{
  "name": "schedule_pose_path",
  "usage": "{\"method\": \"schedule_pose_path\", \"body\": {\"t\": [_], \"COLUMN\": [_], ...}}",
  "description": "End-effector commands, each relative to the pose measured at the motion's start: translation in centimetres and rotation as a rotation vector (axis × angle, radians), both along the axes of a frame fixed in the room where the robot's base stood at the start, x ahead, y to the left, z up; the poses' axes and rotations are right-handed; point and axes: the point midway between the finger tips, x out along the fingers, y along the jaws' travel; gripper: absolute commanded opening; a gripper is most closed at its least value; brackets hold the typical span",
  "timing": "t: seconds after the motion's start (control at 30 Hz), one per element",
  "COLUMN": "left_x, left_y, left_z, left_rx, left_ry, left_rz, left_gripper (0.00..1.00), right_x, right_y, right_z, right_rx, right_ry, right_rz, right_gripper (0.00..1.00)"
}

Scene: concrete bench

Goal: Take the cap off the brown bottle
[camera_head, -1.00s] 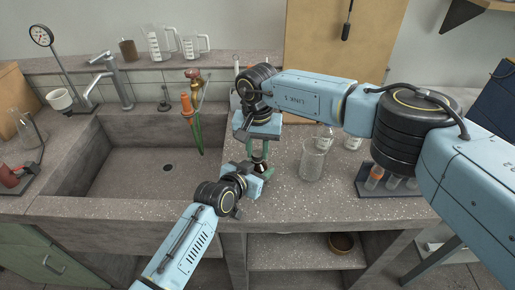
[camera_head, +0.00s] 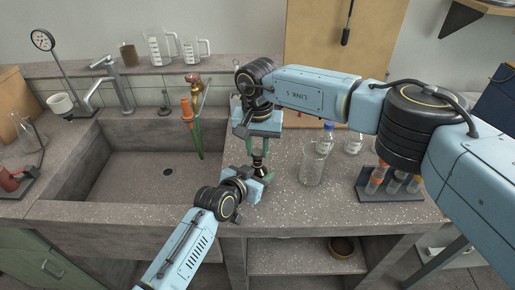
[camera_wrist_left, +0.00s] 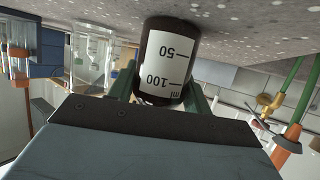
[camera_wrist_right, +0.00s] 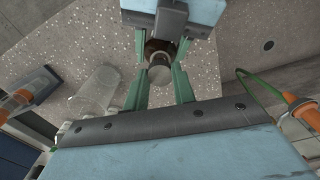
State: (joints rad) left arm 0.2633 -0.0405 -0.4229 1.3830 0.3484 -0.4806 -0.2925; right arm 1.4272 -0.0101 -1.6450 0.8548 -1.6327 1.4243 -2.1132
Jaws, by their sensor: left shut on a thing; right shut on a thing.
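The brown bottle (camera_wrist_left: 167,60), with a white label marked 50 and 100 ml, fills the upper middle of the left wrist view. It stands upright near the sink's right edge in the head view (camera_head: 258,163). My left gripper (camera_head: 260,174) is shut around its body. My right gripper (camera_head: 258,147) is directly above, pointing down. In the right wrist view a round grey cap (camera_wrist_right: 159,74) sits between its green fingers, and the gripper is shut on it. The bottle's dark top shows just beyond the cap; I cannot tell whether they touch.
A clear beaker (camera_head: 312,166) stands right of the bottle. Behind it are clear bottles (camera_head: 325,137), and further right is a tube rack (camera_head: 390,192) with orange-capped tubes. The sink basin (camera_head: 150,165) lies left, with an orange-and-green hose fitting (camera_head: 190,112) near its back right.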

Motion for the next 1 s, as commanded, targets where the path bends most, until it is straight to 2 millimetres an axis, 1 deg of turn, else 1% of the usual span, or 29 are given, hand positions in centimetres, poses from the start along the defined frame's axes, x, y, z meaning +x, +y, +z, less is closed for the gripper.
{"method": "schedule_pose_path", "body": {"t": [0.27,0.57,0.63,0.8,0.83,1.0], "left_x": [0.0,0.0,0.0,0.0,0.0,0.0], "left_y": [0.0,0.0,0.0,0.0,0.0,0.0], "left_z": [-0.1,-0.1,-0.1,-0.1,-0.1,-0.1], "left_rx": [0.000,0.000,0.000,0.000,0.000,0.000], "left_ry": [0.002,0.002,0.002,0.002,0.002,0.001], "left_rz": [0.000,0.000,0.000,-0.001,-0.001,0.000], "left_gripper": [0.00,0.00,0.00,0.00,0.52,0.74], "right_x": [0.0,0.1,0.0,0.0,0.0,0.0], "right_y": [0.0,0.0,0.0,0.0,0.0,0.0], "right_z": [0.3,3.7,4.0,4.0,4.0,4.0], "right_rx": [0.001,0.001,0.000,0.000,0.000,0.000], "right_ry": [-0.001,-0.003,-0.001,0.000,0.000,0.000], "right_rz": [0.000,0.000,0.001,0.000,0.000,0.000], "right_gripper": [0.00,0.00,0.00,0.00,0.00,0.00]}}
